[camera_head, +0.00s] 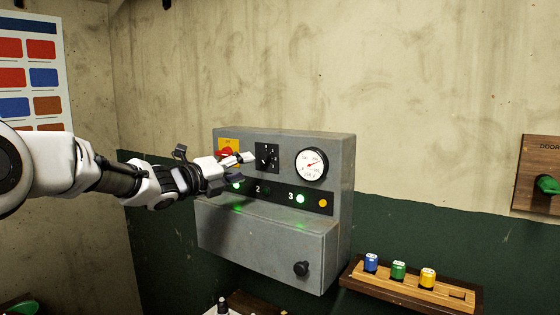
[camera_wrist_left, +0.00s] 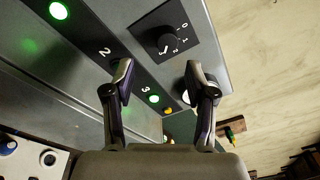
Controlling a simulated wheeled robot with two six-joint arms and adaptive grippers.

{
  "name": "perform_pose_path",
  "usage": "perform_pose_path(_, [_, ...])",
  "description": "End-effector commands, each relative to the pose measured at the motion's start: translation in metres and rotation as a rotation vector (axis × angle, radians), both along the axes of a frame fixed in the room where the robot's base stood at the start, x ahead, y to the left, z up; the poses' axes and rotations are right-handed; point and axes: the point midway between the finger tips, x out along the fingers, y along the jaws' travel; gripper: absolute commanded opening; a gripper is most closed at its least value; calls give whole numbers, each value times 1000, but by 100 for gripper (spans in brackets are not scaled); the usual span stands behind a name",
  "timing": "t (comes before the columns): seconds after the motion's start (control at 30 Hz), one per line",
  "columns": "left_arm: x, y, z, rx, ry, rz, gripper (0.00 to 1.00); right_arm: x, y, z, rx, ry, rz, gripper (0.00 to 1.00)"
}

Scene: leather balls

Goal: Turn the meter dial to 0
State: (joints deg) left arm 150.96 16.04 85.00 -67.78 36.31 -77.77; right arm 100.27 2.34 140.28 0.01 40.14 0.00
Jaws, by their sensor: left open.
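A grey metal box on the wall carries a black dial (camera_head: 267,158) with a round knob and numbers around it. In the left wrist view the dial (camera_wrist_left: 168,41) lies just beyond the fingertips, with 0 at its upper right; I cannot tell its setting surely. A round white meter (camera_head: 311,164) right of the dial has a red needle pointing up and right. My left gripper (camera_head: 245,169) is open and empty, in front of the box just left of the dial. In the left wrist view its fingers (camera_wrist_left: 158,73) are apart, not around the knob.
A red switch on a yellow plate (camera_head: 228,149) is partly behind my left gripper. Lit lamps (camera_head: 300,198) run below the dial. A black knob (camera_head: 301,268) sits on the lower box. A wooden rack (camera_head: 393,292) with coloured pieces stands at lower right.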

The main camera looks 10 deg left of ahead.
Motion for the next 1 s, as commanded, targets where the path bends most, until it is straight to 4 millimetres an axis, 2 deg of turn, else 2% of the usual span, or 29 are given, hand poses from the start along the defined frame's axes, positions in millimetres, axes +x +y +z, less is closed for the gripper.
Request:
perform_pose_path(0.17, [16, -8, 5, 0, 0, 0, 56, -1, 0, 13, 0, 3, 1, 40])
perform_pose_path(0.47, [63, -32, 3, -1, 0, 0, 56, 0, 0, 40, 0, 2, 1, 40])
perform_pose_path(0.77, [69, -35, -1, -2, 0, 0, 56, 0, 0, 40, 0, 2, 1, 40])
perform_pose_path(0.93, [69, -35, -1, -2, 0, 0, 0, 0, 0, 40, 0, 3, 1, 40])
perform_pose_path(1.0, [69, -35, -1, -2, 0, 0, 0, 0, 0, 40, 0, 2, 1, 40])
